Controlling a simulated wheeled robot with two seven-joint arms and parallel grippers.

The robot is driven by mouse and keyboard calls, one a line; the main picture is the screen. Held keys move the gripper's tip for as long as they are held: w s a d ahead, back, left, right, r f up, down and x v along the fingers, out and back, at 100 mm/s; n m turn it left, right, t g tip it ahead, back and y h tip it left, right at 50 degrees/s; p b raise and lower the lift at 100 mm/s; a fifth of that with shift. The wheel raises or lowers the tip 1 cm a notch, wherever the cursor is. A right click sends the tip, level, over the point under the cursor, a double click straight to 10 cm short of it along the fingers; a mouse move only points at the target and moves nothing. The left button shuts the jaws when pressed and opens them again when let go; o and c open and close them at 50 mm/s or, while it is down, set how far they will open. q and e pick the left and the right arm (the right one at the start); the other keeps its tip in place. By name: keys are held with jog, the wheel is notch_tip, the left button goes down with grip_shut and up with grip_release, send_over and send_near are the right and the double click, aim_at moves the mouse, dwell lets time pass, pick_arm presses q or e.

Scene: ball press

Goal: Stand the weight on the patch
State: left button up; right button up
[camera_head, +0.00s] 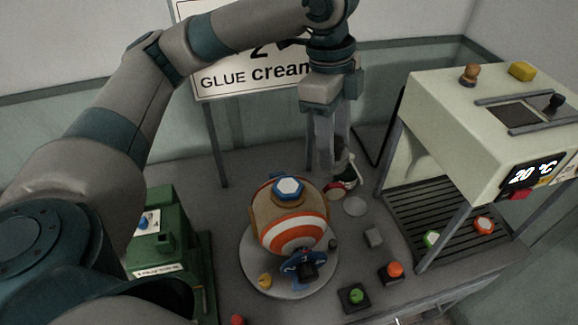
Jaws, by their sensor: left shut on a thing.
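A striped ball (290,222) in orange, white and tan rests on a round grey plate (252,274). A hexagonal patch (288,188) with a blue rim and pale centre lies on top of the ball. My left gripper (335,172) points down behind and right of the ball, apart from it. It is shut on a small dark, white and red item (346,174), low over the table. The fingers partly hide this item, and I cannot tell whether it is the weight. No right gripper shows.
A pale disc (355,206) and a grey cube (374,237) lie right of the ball. Green (356,296) and orange (394,269) buttons stand in front. A cream machine (445,130) with a slatted shelf stands at right, a green machine (165,255) at left, a sign (225,80) behind.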

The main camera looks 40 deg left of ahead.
pick_arm(q)
jog(key=s+a+f, duration=0.1)
jog(key=a, duration=0.1)
jog(key=s+a+f+p, duration=0.1)
jog(key=a+f, duration=0.1)
jog(key=a, duration=0.1)
jog(key=s+a+f+p, duration=0.1)
jog(key=a, duration=0.1)
jog(key=shift+a+f, duration=0.4)
jog(key=shift+f+p, duration=0.95)
jog(key=shift+f, duration=1.1)
jog(key=o, duration=1.4)
jog(key=shift+f, duration=0.1)
jog(key=shift+o, duration=0.4)
